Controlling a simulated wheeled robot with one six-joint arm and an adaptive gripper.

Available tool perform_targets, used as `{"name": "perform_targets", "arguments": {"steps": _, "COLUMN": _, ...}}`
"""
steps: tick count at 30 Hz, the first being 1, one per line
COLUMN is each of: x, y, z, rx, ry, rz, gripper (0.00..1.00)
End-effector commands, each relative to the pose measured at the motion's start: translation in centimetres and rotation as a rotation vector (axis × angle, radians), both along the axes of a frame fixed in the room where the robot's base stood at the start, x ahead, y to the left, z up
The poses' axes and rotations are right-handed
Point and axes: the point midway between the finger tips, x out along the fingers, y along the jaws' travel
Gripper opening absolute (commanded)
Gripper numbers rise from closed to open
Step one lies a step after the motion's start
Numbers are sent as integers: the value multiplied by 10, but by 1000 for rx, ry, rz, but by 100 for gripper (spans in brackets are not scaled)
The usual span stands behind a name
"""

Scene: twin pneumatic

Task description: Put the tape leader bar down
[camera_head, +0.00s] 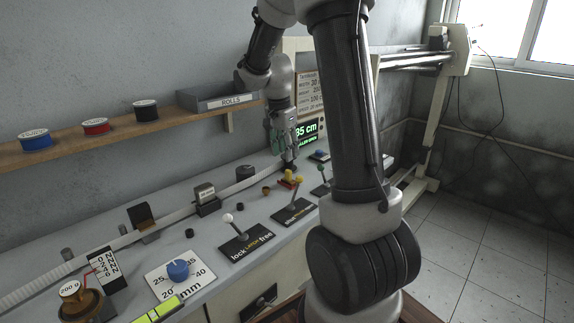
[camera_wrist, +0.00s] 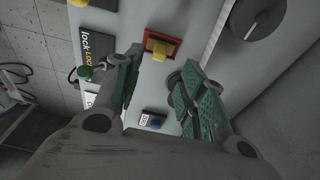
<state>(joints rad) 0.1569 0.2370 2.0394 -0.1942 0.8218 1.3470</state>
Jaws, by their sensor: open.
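My gripper (camera_head: 288,163) is low over the far part of the grey bench, near a yellow block (camera_head: 287,181) on a red base. In the wrist view my gripper (camera_wrist: 162,62) has its two green-padded fingers apart, with bench surface showing between them. The yellow block (camera_wrist: 160,48) on its red base lies just beyond the fingertips. A small dark rounded piece (camera_wrist: 175,78) shows beside the right finger; I cannot tell whether it touches it. I cannot make out the tape leader bar for certain. The pale tape (camera_head: 100,243) runs along the back of the bench.
Lever plates, one marked lock and free (camera_head: 246,241), stand along the bench front. A blue dial (camera_head: 178,270) is nearer. A shelf (camera_head: 110,133) with spools and a rolls tray (camera_head: 220,97) is on the wall above. A green display (camera_head: 307,130) stands behind my gripper.

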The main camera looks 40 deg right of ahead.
Motion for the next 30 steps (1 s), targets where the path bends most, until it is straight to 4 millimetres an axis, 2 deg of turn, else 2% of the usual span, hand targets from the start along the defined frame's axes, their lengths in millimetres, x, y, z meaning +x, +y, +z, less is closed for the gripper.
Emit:
{"name": "perform_targets", "arguments": {"steps": 3, "x": 0, "y": 3, "z": 20, "rx": -1, "ry": -2, "rz": 1, "gripper": 41}}
{"name": "perform_targets", "arguments": {"steps": 8, "x": -3, "y": 7, "z": 35, "rx": 1, "ry": -3, "rz": 14, "gripper": 41}}
{"name": "perform_targets", "arguments": {"steps": 11, "x": -18, "y": 15, "z": 53, "rx": 3, "ry": -15, "rz": 92, "gripper": 41}}
{"name": "perform_targets", "arguments": {"steps": 14, "x": -50, "y": 31, "z": 78, "rx": 2, "ry": -39, "rz": 263, "gripper": 41}}
{"name": "perform_targets", "arguments": {"steps": 16, "x": -81, "y": 45, "z": 96, "rx": -5, "ry": -64, "rz": 425, "gripper": 41}}
{"name": "perform_targets", "arguments": {"steps": 19, "x": -129, "y": 65, "z": 113, "rx": -24, "ry": -97, "rz": 673, "gripper": 41}}
{"name": "perform_targets", "arguments": {"steps": 24, "x": -200, "y": 89, "z": 118, "rx": -79, "ry": -150, "rz": 1052, "gripper": 41}}
{"name": "perform_targets", "arguments": {"steps": 27, "x": -227, "y": 98, "z": 113, "rx": -114, "ry": -173, "rz": 1212, "gripper": 41}}
{"name": "perform_targets", "arguments": {"steps": 30, "x": -243, "y": 103, "z": 108, "rx": -138, "ry": -184, "rz": 1312, "gripper": 41}}
